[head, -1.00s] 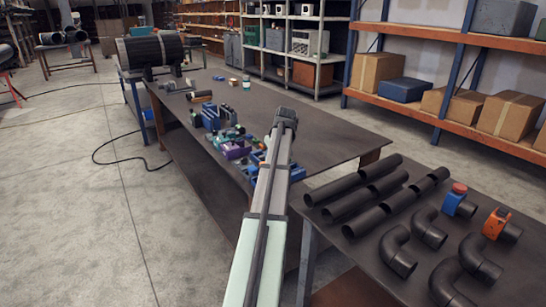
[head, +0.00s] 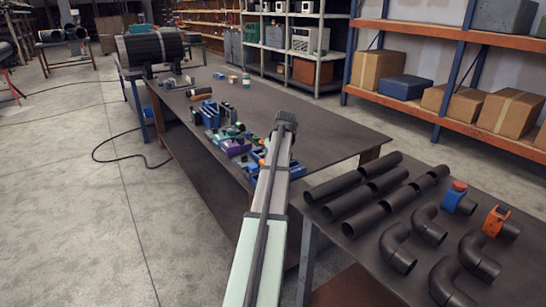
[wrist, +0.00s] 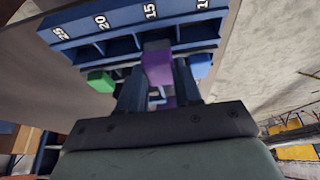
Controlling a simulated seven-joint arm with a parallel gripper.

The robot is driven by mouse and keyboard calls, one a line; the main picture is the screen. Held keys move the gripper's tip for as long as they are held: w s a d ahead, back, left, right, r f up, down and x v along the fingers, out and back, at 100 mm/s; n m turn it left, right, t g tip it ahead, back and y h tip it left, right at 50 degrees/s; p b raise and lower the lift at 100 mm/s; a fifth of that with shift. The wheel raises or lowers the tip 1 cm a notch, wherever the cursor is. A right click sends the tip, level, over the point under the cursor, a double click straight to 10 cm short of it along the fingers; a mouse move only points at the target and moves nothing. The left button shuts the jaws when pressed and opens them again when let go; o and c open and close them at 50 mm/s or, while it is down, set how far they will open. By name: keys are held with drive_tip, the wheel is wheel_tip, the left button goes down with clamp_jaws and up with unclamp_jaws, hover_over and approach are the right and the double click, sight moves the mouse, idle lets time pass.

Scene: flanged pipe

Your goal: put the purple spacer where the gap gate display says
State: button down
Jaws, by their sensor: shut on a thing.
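My gripper (wrist: 158,85) is shut on the purple spacer (wrist: 157,62) in the wrist view. The spacer is in front of a blue rack (wrist: 120,45) with several compartments, labelled 25, 20, 15 and one partly cut off. It overlaps the compartment under the 15 mark; I cannot tell whether it is inside it. A green block (wrist: 101,81) is at the rack's left and a blue block (wrist: 200,66) at its right. In the head view my arm hides the fingers and the spacer. I cannot make out a gap gate display reading.
A purple item (head: 234,147) and several blue items (head: 212,114) stand along the dark table's (head: 310,125) left edge. The table is clear to their right. A nearer table (head: 390,280) holds dark pipes (head: 352,195) and elbows (head: 397,250).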

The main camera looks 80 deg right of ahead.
drive_tip(key=shift+f, duration=0.3)
idle(0.4)
drive_tip(key=shift+f, duration=0.85)
drive_tip(key=shift+f, duration=0.55)
idle(0.4)
drive_tip(key=c, duration=0.7)
unclamp_jaws()
drive_tip(key=shift+o, duration=0.4)
drive_tip(key=o, duration=0.3)
drive_tip(key=shift+o, duration=0.2)
drive_tip(key=shift+r, duration=0.15)
